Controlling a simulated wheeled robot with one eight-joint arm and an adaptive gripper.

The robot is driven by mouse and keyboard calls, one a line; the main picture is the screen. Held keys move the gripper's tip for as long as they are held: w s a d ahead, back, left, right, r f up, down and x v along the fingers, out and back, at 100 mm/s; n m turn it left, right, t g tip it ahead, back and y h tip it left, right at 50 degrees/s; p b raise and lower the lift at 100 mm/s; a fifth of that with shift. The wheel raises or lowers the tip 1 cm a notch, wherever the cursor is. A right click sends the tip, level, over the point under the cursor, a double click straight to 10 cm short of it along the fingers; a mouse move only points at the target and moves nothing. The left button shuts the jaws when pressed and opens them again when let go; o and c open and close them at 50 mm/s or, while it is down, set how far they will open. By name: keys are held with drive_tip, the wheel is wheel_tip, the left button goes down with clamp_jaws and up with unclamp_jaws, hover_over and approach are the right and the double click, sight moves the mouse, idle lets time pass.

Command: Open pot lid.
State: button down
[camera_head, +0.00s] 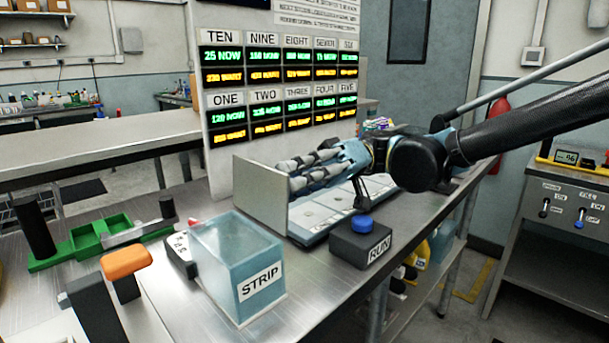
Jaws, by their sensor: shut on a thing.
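My gripper (296,174) reaches in from the right over a row of pale blue modules with white labelled tops (318,216). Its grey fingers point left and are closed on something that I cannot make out. The fingertips are at the upper right edge of an upright grey metal plate (262,198) at the row's near left end. I cannot tell whether they touch the plate. No pot or lid can be clearly made out; my gripper and arm hide part of the row.
A clear blue box marked STRIP (225,262) and a black RUN box with a blue button (361,243) stand in front. A numbered display board (280,85) rises behind. Green holders (100,240) and an orange-topped post (126,264) stand at left.

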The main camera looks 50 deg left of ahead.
drive_tip(key=shift+r, duration=0.15)
drive_tip(key=c, duration=1.3)
unclamp_jaws()
drive_tip(key=shift+c, duration=0.2)
drive_tip(key=w, duration=1.2)
drive_tip(key=shift+a+f, duration=0.25)
drive_tip(key=shift+a, duration=0.15)
drive_tip(key=shift+w, duration=0.1)
